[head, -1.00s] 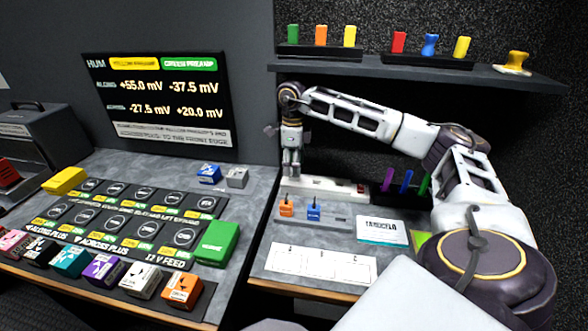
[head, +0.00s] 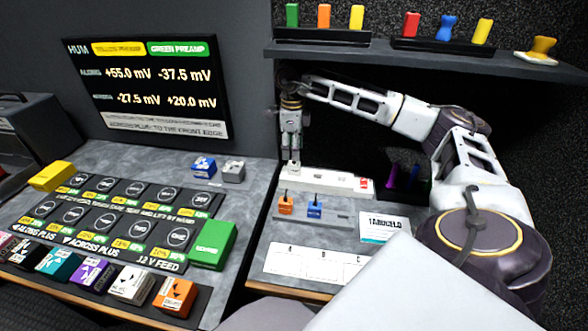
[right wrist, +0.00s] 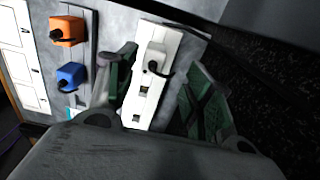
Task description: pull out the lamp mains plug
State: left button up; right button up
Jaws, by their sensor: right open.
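A white power strip (head: 335,181) lies at the back of the right-hand counter and also shows in the right wrist view (right wrist: 144,105). Two empty-looking sockets are nearer the wrist camera. My right gripper (head: 294,157) points down above the strip's left end. In the right wrist view its green-padded fingers (right wrist: 158,78) are spread on either side of the strip, with nothing held. Contact with the plug cannot be told. My left gripper is not in view.
An orange block (head: 286,206) and a blue block (head: 314,208), both corded, stand in front of the strip. A red switch (head: 364,184) is at the strip's right end. A shelf (head: 420,62) overhangs behind. A dark holder with purple sticks (head: 391,176) stands to the right.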

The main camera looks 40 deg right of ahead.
aim_at(294, 163)
jog(key=shift+f, duration=0.75)
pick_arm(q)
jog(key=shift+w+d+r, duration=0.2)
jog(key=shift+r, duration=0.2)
pick_arm(e)
jog(key=shift+f, duration=0.3)
jog(key=shift+s+f, duration=0.25)
jog(key=shift+f, duration=0.4)
jog(key=f, duration=0.2)
jog(key=shift+s+a+f+b, duration=0.2)
jog(key=shift+s+f+b, duration=0.05)
jog(key=shift+f+b, duration=0.15)
jog(key=shift+f, duration=0.55)
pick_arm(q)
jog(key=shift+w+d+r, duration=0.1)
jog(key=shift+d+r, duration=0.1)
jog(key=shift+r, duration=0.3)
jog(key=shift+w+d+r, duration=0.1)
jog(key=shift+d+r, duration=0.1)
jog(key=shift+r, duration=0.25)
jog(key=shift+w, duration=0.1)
pick_arm(e)
jog(key=c, duration=1.1)
